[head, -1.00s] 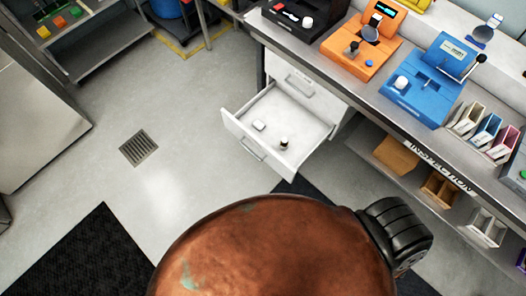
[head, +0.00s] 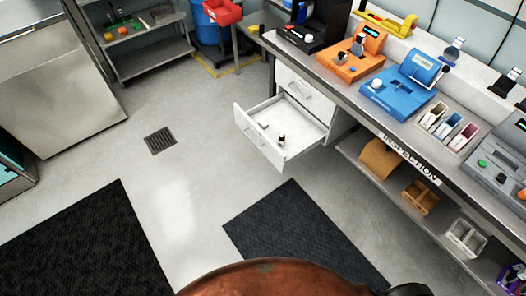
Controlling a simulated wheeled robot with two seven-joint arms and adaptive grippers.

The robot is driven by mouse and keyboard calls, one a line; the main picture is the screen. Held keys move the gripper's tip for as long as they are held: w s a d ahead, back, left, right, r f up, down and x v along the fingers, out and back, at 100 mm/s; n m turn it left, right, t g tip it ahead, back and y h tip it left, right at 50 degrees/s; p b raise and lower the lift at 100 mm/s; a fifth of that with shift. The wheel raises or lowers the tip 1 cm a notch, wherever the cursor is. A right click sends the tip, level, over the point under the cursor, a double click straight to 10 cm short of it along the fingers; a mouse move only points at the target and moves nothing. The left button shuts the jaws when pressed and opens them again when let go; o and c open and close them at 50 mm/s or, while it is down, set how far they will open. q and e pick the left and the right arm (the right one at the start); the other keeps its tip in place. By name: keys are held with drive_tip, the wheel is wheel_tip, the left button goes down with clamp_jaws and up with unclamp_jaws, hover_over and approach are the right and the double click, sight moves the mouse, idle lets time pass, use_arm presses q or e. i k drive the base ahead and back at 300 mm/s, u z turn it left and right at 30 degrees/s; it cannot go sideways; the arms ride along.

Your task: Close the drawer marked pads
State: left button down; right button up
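A white drawer (head: 258,148) stands pulled out from the white cabinet under the inspection bench. It holds a small white item and a small dark-capped item (head: 281,139). A closed drawer (head: 299,88) with a handle sits above it in the same cabinet. No label marked pads can be read on either front. Neither of my grippers shows in the head view. A brown rounded part and a black part at the bottom edge are likely mine.
The bench (head: 345,95) carries an orange device (head: 350,67) and a blue device (head: 391,92). A lower shelf (head: 362,172) holds small boxes. Dark mats (head: 300,232) lie on the floor. The floor left of the drawer, around a drain (head: 160,141), is clear.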

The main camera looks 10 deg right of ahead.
sight(304, 132)
drive_tip(key=z, duration=0.65)
drive_tip(key=i, duration=1.1)
drive_tip(key=u, duration=0.4)
